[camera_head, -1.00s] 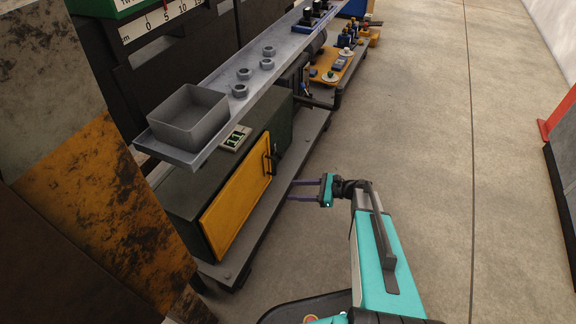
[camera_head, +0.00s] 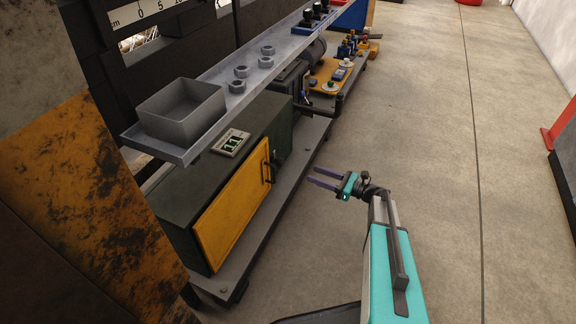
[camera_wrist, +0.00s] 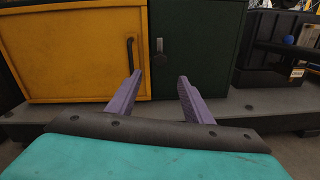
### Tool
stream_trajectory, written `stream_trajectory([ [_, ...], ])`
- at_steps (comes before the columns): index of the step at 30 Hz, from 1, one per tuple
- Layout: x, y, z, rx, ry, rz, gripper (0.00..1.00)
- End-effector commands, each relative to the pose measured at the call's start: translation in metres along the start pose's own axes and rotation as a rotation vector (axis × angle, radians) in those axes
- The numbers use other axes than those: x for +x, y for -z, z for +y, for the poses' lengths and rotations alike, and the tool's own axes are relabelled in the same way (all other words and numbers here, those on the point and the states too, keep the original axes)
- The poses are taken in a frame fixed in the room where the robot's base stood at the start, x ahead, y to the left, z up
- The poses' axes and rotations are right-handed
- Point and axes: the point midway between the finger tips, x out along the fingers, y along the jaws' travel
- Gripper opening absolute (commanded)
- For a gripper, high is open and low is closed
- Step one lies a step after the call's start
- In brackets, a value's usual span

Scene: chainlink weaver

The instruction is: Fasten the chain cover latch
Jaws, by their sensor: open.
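A dark green cabinet with a yellow door (camera_head: 232,212) stands on a low grey base to the left of my gripper; the door looks shut. A black bar handle (camera_head: 268,169) is on the door near its right edge. In the wrist view the yellow door (camera_wrist: 75,50) is at left with its handle (camera_wrist: 131,54), and a small dark latch-like knob (camera_wrist: 160,52) is on the green panel beside it. My gripper (camera_head: 312,175) is open and empty, apart from the cabinet, with its purple fingers pointing at it. The wrist view shows the fingers (camera_wrist: 160,82) spread below the handle and knob.
A grey shelf above the cabinet holds an open grey bin (camera_head: 182,110) and several nuts (camera_head: 241,71). A yellow panel with buttons (camera_head: 328,72) stands farther back. The concrete floor (camera_head: 430,110) to the right is clear.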

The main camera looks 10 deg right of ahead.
Motion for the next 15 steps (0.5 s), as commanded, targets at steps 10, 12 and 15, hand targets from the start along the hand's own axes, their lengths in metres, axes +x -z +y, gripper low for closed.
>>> stream_trajectory([
  [10, 0.029, 0.003, 0.001, 0.0, -0.003, 0.001, 0.46],
  [12, 0.039, 0.003, 0.001, 0.0, -0.004, 0.001, 0.46],
  [15, 0.053, 0.003, 0.0, -0.001, -0.003, 0.0, 0.46],
])
